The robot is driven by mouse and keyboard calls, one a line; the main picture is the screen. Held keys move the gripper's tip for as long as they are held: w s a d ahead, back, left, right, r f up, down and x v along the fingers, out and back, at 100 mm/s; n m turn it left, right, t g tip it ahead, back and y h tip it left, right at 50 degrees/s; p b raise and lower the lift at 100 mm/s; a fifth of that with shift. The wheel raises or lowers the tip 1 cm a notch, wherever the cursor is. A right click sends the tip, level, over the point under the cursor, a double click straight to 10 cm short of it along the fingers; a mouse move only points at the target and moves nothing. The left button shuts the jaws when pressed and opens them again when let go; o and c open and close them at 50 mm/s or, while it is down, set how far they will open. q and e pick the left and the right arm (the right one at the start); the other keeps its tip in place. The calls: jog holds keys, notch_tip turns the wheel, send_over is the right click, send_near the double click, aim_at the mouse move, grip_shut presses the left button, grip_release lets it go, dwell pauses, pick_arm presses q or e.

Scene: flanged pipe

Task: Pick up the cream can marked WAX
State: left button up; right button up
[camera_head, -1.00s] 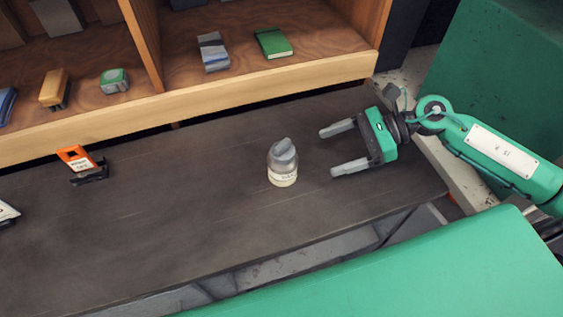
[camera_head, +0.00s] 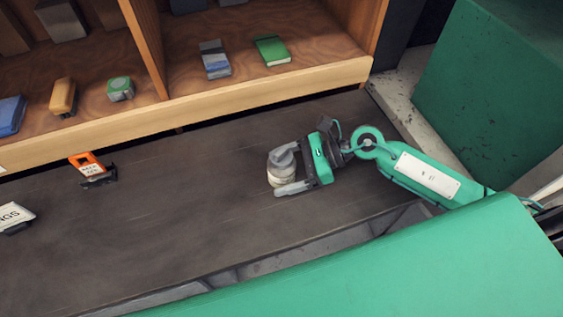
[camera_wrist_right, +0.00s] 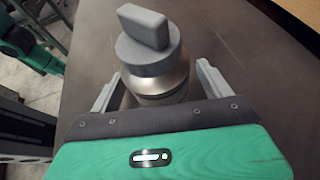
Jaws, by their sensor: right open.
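A cream can (camera_head: 277,173) with a grey knobbed top stands upright on the dark bench (camera_head: 200,215) in the head view. Its label is mostly hidden behind my right gripper, and I cannot read WAX on it. My right gripper (camera_head: 284,172) is open, with its fingers on either side of the can. In the right wrist view the grey top (camera_wrist_right: 147,50) and upper body of the can sit between the two open fingers (camera_wrist_right: 155,85), with a gap visible on each side. My left gripper is not in view.
An orange-labelled item (camera_head: 88,165) stands to the left on the bench, and a white labelled packet (camera_head: 13,217) lies at the left edge. A wooden shelf (camera_head: 200,110) with several small items runs along the back. The bench between is clear.

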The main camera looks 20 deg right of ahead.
jog(key=shift+a+f, duration=0.25)
jog(key=shift+a, duration=0.2)
jog(key=c, duration=0.9)
jog(key=shift+o, duration=0.2)
jog(key=shift+r, duration=0.1)
